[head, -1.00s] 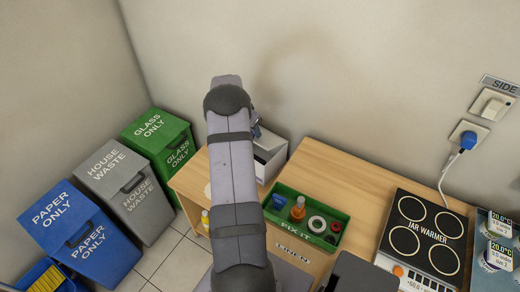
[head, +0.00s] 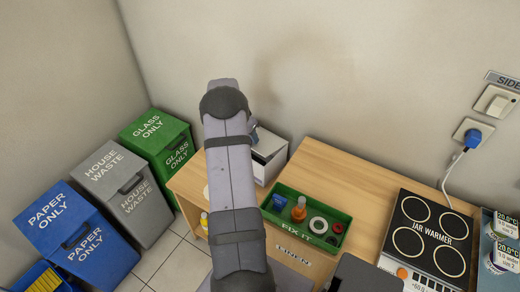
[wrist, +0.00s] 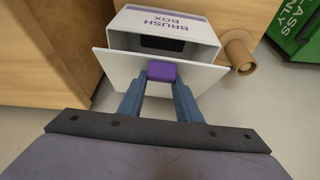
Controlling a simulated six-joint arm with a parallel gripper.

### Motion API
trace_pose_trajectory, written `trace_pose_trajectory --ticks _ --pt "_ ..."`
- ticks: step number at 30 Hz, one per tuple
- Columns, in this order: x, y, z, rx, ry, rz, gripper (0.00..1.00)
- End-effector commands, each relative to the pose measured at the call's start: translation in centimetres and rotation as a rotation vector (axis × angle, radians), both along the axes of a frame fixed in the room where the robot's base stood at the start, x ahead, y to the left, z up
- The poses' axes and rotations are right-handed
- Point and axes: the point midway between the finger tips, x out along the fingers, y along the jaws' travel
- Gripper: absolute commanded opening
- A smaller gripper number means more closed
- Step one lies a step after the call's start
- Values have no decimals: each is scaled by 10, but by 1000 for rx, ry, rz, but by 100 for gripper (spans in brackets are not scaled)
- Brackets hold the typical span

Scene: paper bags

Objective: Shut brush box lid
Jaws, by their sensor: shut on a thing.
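The white brush box (wrist: 165,25) shows in the wrist view, with purple "BRUSH BOX" lettering. Its flat white lid (wrist: 112,68) stands partly open, with a dark gap between it and the box. A purple handle (wrist: 162,71) sits on the lid. My gripper (wrist: 162,84) has its two blue fingers closed on this handle from either side. In the head view the white box (head: 268,158) is on the wooden table behind my arm, which hides part of it. The handle and most of the lid are hidden there.
A green "FIX IT" tray (head: 330,240) with a bottle, tape and other items stands right of my arm. A jar warmer (head: 430,232) is farther right. A brown cylinder (wrist: 238,52) is beside the box. Green, grey and blue bins stand left.

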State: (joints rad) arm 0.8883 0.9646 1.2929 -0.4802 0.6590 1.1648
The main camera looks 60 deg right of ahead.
Motion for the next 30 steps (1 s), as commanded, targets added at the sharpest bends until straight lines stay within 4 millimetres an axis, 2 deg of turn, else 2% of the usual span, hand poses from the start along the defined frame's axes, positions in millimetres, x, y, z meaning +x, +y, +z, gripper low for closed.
trace_pose_trajectory --ticks 15,30 --pt "1 9 -19 2 1 1 24" --pt "1 12 -26 2 2 0 24"
